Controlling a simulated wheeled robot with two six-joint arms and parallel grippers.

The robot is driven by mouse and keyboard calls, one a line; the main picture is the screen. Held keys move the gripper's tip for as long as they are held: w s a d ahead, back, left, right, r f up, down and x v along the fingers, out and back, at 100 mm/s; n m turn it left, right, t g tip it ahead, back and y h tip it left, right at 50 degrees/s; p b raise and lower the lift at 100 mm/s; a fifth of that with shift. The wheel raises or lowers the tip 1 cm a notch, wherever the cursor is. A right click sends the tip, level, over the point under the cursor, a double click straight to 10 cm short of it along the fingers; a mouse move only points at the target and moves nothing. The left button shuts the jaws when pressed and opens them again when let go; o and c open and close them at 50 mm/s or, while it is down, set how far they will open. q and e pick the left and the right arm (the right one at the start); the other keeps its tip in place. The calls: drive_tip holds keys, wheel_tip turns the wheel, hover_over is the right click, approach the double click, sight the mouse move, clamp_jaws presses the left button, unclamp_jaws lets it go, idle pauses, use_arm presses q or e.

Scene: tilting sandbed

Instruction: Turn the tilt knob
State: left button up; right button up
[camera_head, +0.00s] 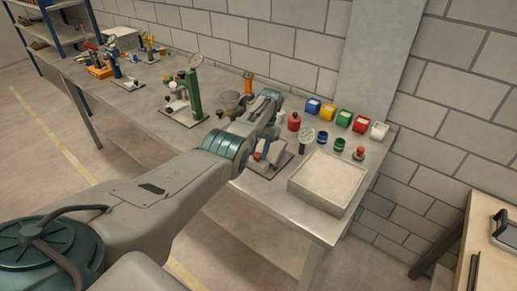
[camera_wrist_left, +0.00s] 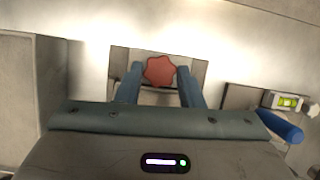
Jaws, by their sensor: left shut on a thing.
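A red lobed tilt knob (camera_wrist_left: 160,70) sits on a grey plate in the left wrist view. My left gripper (camera_wrist_left: 158,78) has its two blue fingers on either side of the knob and is shut on it. In the head view my left arm reaches over the bench, and its gripper is low beside the square, pale-filled sandbed tray (camera_head: 299,188), largely hidden by my wrist. My right gripper is not in view.
A dial gauge (camera_head: 306,135) and red, blue and green containers stand behind the tray. Several coloured bins (camera_head: 344,118) line the wall. A green cylinder (camera_head: 194,95) stands left of my wrist. In the wrist view, a spirit level (camera_wrist_left: 286,101) and blue cylinder (camera_wrist_left: 281,127) are at right.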

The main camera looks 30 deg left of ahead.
use_arm(q)
drive_tip(key=shift+m+y, duration=0.3)
drive_tip(key=shift+m, duration=0.4)
drive_tip(key=shift+p, duration=0.35)
drive_tip(key=o, duration=1)
drive_tip(key=shift+c, duration=0.2)
drive_tip(key=b+v, duration=0.5)
drive_tip(key=v, duration=0.5)
drive_tip(key=shift+r+b, duration=0.35)
drive_tip(key=shift+w+d+f, duration=0.1)
